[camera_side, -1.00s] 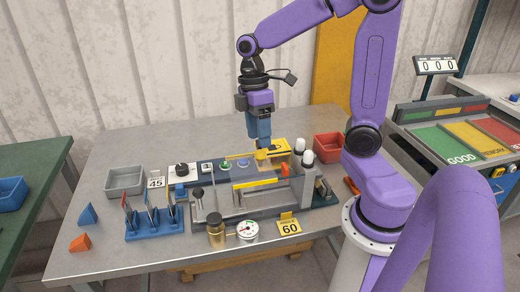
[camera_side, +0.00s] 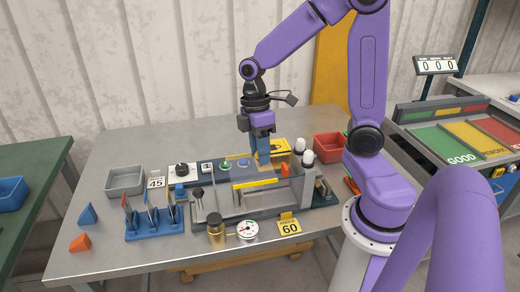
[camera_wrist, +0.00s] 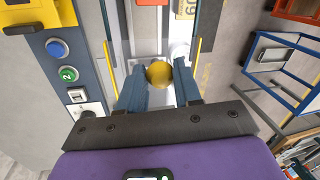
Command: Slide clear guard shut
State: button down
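The clear guard (camera_side: 268,194) is see-through and hard to make out. It stands on the small bender on the table, near a yellow strip (camera_side: 256,184). My gripper (camera_side: 263,165) points down at the back of the bender, towards its right end. In the wrist view my gripper (camera_wrist: 160,82) has its two blue fingers apart, with a round yellow knob (camera_wrist: 159,73) between their tips. A gap shows on each side of the knob, and I cannot tell whether either finger touches it. How the knob joins the guard is hidden.
A control strip with a green button (camera_side: 225,164) and other controls runs behind the bender.

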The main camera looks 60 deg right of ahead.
jog(key=s+d, duration=0.5)
jog(key=shift+s+d, duration=0.2)
jog(key=c, duration=0.8)
grip_release()
jog(key=shift+r, duration=0.15)
jog(key=w+r, duration=0.1)
jog(key=r, duration=0.4)
jog(key=w+d+r, duration=0.1)
jog(key=r, duration=0.5)
jog(key=d+r, duration=0.1)
jog(key=r, duration=0.5)
jog(key=shift+w, duration=0.4)
jog(key=shift+f, duration=0.1)
